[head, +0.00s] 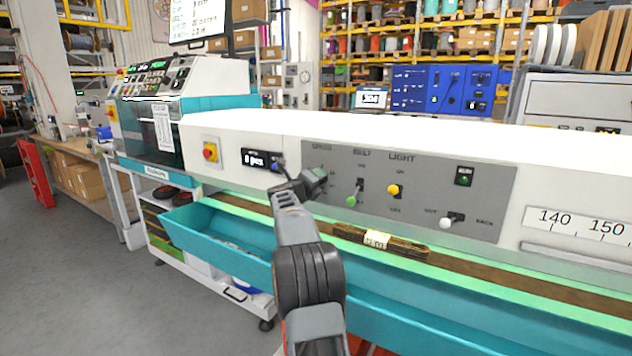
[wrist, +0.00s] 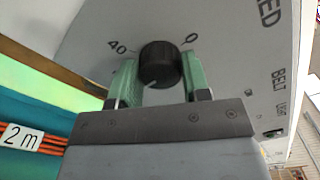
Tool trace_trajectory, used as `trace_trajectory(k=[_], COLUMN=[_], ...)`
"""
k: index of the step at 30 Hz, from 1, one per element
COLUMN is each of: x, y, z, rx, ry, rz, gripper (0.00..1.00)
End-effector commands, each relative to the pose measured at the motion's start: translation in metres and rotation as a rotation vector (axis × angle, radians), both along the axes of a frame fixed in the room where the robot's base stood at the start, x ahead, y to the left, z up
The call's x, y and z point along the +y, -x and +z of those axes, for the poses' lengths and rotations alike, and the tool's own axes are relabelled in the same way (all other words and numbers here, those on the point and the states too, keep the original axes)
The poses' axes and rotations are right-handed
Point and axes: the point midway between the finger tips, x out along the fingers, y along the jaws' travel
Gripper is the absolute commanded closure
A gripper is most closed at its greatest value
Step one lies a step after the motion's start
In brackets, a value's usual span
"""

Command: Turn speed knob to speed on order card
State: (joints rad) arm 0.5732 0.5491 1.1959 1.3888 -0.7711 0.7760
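The black round speed knob (wrist: 160,65) sits on the grey panel in the wrist view, with the marks 40 to its upper left and 0 to its upper right. A pale pointer line on it points down and left. My gripper (wrist: 160,78) has one green finger on each side of the knob, with no clear gap. In the head view my gripper (head: 314,182) is at the left of the grey control panel (head: 440,185) and hides the knob. I cannot tell for sure which paper is the order card; a white sheet (head: 162,127) on the left machine is unreadable here.
Right of my gripper are a green-tipped belt lever (head: 352,199), a yellow light knob (head: 393,190) and a white-tipped lever (head: 446,223). A red emergency button (head: 210,151) and small display (head: 258,159) are left. A teal trough (head: 215,235) runs below.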

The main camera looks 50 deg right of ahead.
Motion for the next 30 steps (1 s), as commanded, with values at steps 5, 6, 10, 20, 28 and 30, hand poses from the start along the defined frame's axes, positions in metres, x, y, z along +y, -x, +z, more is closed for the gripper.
trace_trajectory(k=[5, 6, 10, 20, 28, 30], x=[0.000, 0.000, 0.000, 0.017, 0.070, 0.083], y=[0.000, 0.000, 0.000, 0.003, 0.016, 0.020], z=[-0.001, -0.001, -0.001, 0.000, 0.000, 0.000], rx=[0.001, 0.001, 0.001, 0.001, 0.001, 0.000], ry=[-0.001, -0.001, 0.000, 0.000, 0.000, 0.000], rz=[0.000, 0.000, 0.000, 0.002, 0.004, 0.004], gripper=[0.40, 0.36, 0.32, 0.32, 0.32, 0.32])
